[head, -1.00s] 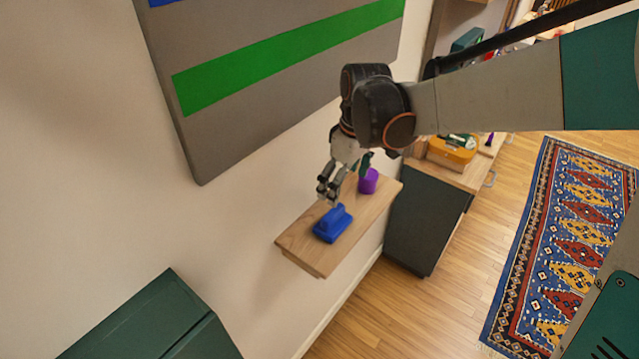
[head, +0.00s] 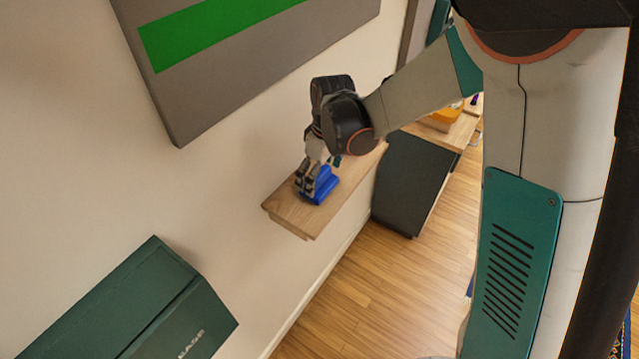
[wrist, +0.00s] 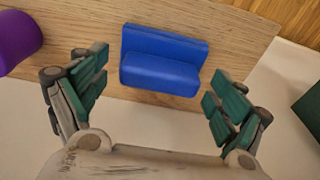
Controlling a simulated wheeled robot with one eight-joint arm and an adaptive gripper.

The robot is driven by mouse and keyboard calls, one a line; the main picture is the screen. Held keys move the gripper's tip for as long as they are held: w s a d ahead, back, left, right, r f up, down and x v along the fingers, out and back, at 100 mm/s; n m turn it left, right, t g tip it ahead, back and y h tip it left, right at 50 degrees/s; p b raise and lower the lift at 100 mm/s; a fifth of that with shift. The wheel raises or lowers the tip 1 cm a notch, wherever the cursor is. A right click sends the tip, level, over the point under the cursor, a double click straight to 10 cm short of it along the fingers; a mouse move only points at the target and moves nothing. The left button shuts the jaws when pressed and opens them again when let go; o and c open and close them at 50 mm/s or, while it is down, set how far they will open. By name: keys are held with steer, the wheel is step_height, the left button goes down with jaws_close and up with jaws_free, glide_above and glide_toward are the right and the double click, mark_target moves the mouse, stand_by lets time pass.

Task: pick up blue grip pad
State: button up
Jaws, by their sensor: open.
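The blue grip pad (head: 321,184) lies on a wooden wall shelf (head: 291,217). In the wrist view the blue grip pad (wrist: 163,60) is a flat block with a raised bar, near the middle top. My gripper (head: 312,192) is low over the pad in the head view and partly covers it. In the wrist view my gripper (wrist: 155,95) is open, with one green-padded finger on each side of the pad and a gap to each. I cannot tell whether the fingertips touch the shelf.
A purple object (wrist: 17,38) stands on the shelf, left of my gripper in the wrist view. A dark green box (head: 135,305) is at lower left. A dark cabinet (head: 411,178) stands past the shelf. The wall is close behind the shelf.

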steer(key=c, duration=1.2)
step_height(320, 180, up, 20)
steer(key=shift+p, duration=1.05)
steer(key=shift+o, duration=1)
steer(key=shift+f, duration=0.1)
steer(key=shift+c, duration=0.2)
